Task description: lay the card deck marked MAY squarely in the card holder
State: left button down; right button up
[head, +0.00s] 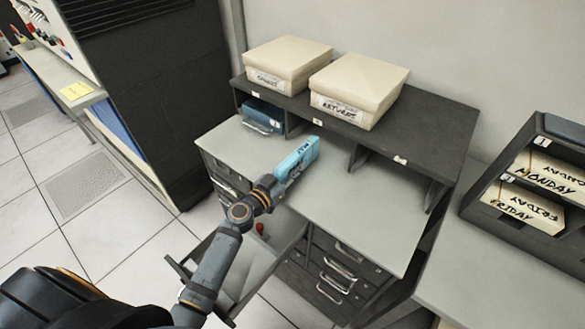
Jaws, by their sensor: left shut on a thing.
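A light blue card deck (298,157) with dark lettering that seems to read MAY is in my left gripper (280,182). The gripper is shut on the deck's near end and holds it tilted over the grey desk top (345,206); I cannot tell whether it touches the desk. A dark rack (480,198) at the right holds pale decks marked MONDAY (548,178) and FRIDAY (524,208) in its slots. I cannot tell for certain which thing is the card holder. My right gripper is not in view.
A dark shelf (430,115) at the back of the desk carries two cream boxes (287,62) (358,88). A blue handled box (262,116) sits in its left bay. An open drawer (243,275) juts out below my left arm. The desk's right part is clear.

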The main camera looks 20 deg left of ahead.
pick_arm(q)
jog(key=shift+s+d+r, duration=0.1)
jog(key=shift+d, duration=0.05)
jog(key=shift+s, duration=0.2)
jog(key=c, duration=1.6)
grip_release()
jog(key=shift+o, duration=1.3)
jog(key=shift+w, duration=0.1)
jog(key=shift+o, duration=0.9)
jog(key=shift+r, duration=0.15)
jog(key=b+v, duration=0.6)
jog(key=v, duration=0.6)
jog(key=shift+o, duration=0.4)
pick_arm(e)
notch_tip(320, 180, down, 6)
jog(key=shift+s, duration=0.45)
